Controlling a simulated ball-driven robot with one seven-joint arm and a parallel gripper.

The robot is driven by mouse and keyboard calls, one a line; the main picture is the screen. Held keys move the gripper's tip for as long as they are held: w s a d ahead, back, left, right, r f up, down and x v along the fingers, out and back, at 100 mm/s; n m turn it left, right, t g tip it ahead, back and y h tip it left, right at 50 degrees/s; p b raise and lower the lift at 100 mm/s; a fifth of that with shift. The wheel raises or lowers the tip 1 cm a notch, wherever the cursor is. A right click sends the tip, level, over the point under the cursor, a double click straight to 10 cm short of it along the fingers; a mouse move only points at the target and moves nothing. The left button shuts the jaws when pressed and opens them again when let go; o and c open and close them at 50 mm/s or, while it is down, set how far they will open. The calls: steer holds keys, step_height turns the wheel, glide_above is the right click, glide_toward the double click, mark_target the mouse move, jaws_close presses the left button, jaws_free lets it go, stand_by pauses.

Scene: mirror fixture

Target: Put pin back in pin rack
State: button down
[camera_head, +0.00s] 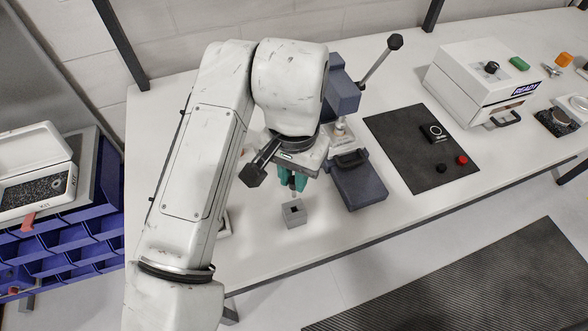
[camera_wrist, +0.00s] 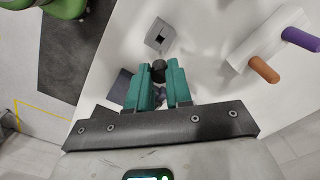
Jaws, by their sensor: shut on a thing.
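My gripper (camera_head: 292,182) has teal fingers and hangs over the white table, just behind a small grey block in the head view. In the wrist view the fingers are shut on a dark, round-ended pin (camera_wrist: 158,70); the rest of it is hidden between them. The pin rack (camera_wrist: 246,48) is a pale bar at the upper right of the wrist view. An orange pin (camera_wrist: 264,69) and a purple pin (camera_wrist: 300,39) stick out of it. The rack is mostly or wholly hidden behind my arm in the head view.
The grey block (camera_head: 293,214) has a dark square hole; it also shows in the wrist view (camera_wrist: 160,35). A blue-grey lever fixture (camera_head: 358,182) stands close on the right. Beyond are a black mat (camera_head: 400,165) and a white machine (camera_head: 470,85). Blue bins (camera_head: 70,240) stand left.

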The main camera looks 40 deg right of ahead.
mark_target(295, 196)
steer(key=shift+f+b, duration=1.95)
steer(key=shift+f, duration=0.75)
steer(key=shift+f+b, duration=1.6)
steer(key=shift+f, duration=0.7)
stand_by(0.4)
steer(key=c, duration=0.9)
jaws_free()
steer(key=shift+c, duration=0.2)
step_height(295, 196, up, 11)
steer(key=shift+f+p, duration=0.1)
steer(key=shift+p, duration=0.35)
